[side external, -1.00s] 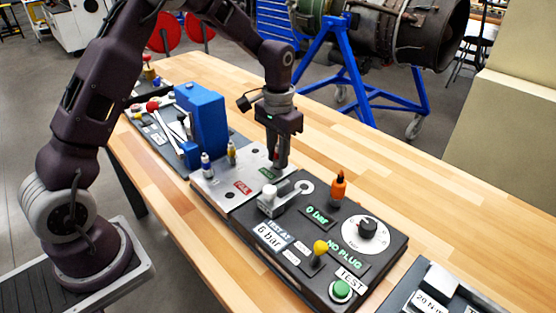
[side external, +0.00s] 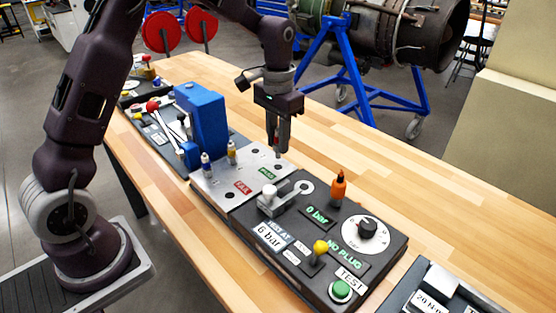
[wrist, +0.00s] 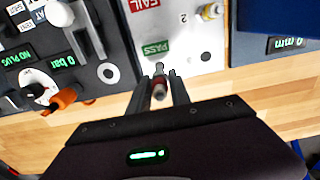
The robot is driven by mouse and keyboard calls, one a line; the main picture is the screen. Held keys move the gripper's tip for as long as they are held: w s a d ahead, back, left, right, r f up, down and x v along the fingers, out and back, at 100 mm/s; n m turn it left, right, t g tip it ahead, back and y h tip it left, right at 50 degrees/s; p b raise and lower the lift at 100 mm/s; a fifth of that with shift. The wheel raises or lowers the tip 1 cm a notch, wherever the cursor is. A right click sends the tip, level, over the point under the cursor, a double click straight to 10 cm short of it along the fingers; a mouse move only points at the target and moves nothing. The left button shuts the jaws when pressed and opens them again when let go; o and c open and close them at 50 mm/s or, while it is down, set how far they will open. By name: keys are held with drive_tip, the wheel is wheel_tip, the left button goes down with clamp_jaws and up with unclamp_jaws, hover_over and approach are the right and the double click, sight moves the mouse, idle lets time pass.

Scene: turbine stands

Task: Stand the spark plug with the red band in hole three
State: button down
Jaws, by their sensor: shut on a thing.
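My gripper (side external: 277,148) is shut on the spark plug with the red band (wrist: 158,90). In the wrist view the plug sits between the fingers, its narrow end toward the plate. In the side view the fingers are above the far edge of the metal plate (side external: 222,183); the plug is mostly hidden there. A dark hole (wrist: 205,56) in the plate shows in the wrist view, to the right of the PASS label; I cannot read its number. A plug with a blue band (side external: 206,165) and one with a yellow band (side external: 232,153) stand upright in the plate.
A blue block (side external: 203,120) stands left of the plate. The black test panel (side external: 335,250) to the right carries a clamp lever (side external: 270,198), an orange bottle-like piece (side external: 338,187), a dial and a green button. Bare wooden bench (side external: 330,150) lies behind the plate.

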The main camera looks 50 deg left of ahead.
drive_tip(key=shift+r, duration=0.1)
drive_tip(key=a+r, duration=0.3)
drive_tip(key=a, duration=0.5)
drive_tip(key=shift+a+f, duration=0.25)
drive_tip(key=shift+f, duration=0.95)
drive_tip(key=shift+a+f, duration=0.25)
drive_tip(key=shift+f, duration=0.95)
drive_tip(key=shift+f, duration=0.75)
drive_tip(key=shift+f, duration=0.25)
drive_tip(key=shift+f, duration=0.1)
drive_tip(key=shift+f, duration=0.15)
drive_tip(key=shift+f, duration=0.1)
